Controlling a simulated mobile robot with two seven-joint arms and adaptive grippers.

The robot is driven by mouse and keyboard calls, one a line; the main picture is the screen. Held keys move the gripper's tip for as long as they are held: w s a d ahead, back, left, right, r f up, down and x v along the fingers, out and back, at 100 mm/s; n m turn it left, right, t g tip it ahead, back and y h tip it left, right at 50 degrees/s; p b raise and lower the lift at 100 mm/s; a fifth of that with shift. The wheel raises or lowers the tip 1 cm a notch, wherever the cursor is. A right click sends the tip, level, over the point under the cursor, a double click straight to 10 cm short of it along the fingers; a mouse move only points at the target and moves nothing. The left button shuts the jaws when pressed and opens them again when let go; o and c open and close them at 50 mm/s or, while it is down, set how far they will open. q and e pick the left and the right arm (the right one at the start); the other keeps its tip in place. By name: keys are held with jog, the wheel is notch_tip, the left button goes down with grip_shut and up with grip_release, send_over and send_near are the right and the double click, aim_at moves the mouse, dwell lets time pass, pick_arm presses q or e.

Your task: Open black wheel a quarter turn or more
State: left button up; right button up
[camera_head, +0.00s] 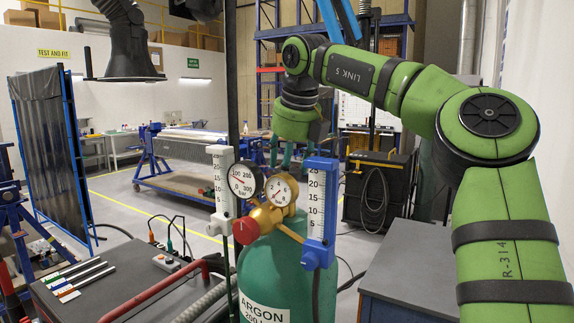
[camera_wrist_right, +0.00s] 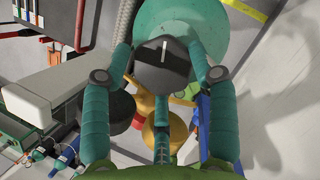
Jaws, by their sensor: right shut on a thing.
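The black wheel (camera_wrist_right: 163,65) shows in the right wrist view as a dark knob with a pale line across its top, on the green argon cylinder (camera_head: 283,268). The line runs nearly along the picture's vertical. My right gripper (camera_wrist_right: 160,54) has teal fingers on both sides of the wheel and is shut on it from above. In the head view my right gripper (camera_head: 293,157) points down behind the gauges, and the wheel is hidden there. My left gripper is in neither view.
Two pressure gauges (camera_head: 246,180) (camera_head: 281,191), a brass regulator with a red knob (camera_head: 246,231), a white flow tube (camera_head: 221,190) and a blue one (camera_head: 318,212) stand before the wheel. A dark bench (camera_head: 125,280) with coloured rods is at left.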

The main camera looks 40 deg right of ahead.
jog(key=n, duration=0.2)
jog(key=n+y, duration=0.1)
jog(key=n, duration=0.1)
jog(key=n+y, duration=0.1)
jog(key=n, duration=0.1)
jog(key=shift+d+r+t, duration=0.25)
jog(key=shift+r+t, duration=0.05)
jog(key=shift+r, duration=0.05)
jog(key=n+y, duration=0.1)
jog(key=n, duration=0.2)
jog(key=n+g+y, duration=0.1)
jog(key=n, duration=0.2)
jog(key=shift+w+d+n+y, duration=0.1)
jog(key=shift+n+y, duration=0.2)
jog(key=shift+n, duration=0.1)
jog(key=o, duration=0.9)
jog(key=shift+c, duration=0.2)
jog(key=shift+o, duration=1)
jog(key=shift+f, duration=0.1)
jog(key=shift+w+a+f, duration=0.15)
jog(key=shift+w+a, duration=0.05)
jog(key=shift+w, duration=0.05)
jog(key=shift+s+d, duration=0.1)
